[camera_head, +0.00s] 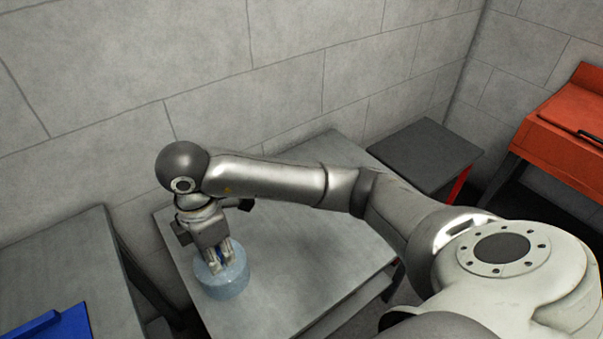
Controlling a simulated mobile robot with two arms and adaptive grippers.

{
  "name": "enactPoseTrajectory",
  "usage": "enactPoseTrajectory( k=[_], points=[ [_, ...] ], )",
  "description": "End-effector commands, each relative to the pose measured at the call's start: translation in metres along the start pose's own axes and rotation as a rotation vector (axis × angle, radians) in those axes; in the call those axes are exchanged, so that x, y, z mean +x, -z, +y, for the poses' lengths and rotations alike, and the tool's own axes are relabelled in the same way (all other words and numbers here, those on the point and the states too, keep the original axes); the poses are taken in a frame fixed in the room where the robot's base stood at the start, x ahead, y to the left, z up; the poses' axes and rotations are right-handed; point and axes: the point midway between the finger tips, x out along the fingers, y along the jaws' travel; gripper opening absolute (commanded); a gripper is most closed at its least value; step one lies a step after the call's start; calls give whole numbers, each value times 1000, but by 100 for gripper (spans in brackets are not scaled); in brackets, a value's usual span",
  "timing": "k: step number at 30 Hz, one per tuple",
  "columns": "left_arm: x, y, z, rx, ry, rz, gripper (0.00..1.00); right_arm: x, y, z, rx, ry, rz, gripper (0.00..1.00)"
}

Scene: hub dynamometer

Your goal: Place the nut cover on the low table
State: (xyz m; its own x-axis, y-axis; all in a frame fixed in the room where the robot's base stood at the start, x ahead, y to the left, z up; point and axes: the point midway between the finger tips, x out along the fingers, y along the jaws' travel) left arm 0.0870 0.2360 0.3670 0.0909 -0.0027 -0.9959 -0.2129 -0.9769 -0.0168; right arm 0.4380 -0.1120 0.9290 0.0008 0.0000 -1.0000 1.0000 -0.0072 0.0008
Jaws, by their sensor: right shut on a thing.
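The nut cover, a pale blue, round, cup-like piece (226,284), is at the left part of a grey table (320,235), which I take to be the low table. My right gripper (220,266) points down with its fingers at the top of the cover and is shut on it. The cover looks upright. I cannot tell whether its underside touches the tabletop or hangs just above it. My left gripper is not in view.
Another grey table (65,265) with a blue tray (62,325) stands at the left. A dark-topped stand (425,155) and an orange cabinet (570,135) are at the right. A block wall (290,60) runs behind. The tabletop right of the cover is bare.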

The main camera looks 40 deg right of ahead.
Motion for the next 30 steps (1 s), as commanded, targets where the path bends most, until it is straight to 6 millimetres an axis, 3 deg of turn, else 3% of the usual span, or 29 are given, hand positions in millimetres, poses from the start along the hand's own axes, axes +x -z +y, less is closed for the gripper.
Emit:
enactPoseTrajectory(
  k=[5, 14, 18, 22, 30],
  points=[
    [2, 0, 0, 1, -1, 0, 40, 6, -10, 4, 56, 4, 0, 0],
    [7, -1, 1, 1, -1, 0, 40, 36, -74, 32, 59, 5, -2, 0],
    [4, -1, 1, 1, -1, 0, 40, 60, -99, 43, 56, 7, -4, 0],
    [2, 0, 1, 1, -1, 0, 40, 79, -113, 50, 53, 5, -2, 0],
    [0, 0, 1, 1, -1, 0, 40, 99, -128, 57, 52, 4, -2, 0]
  ],
)
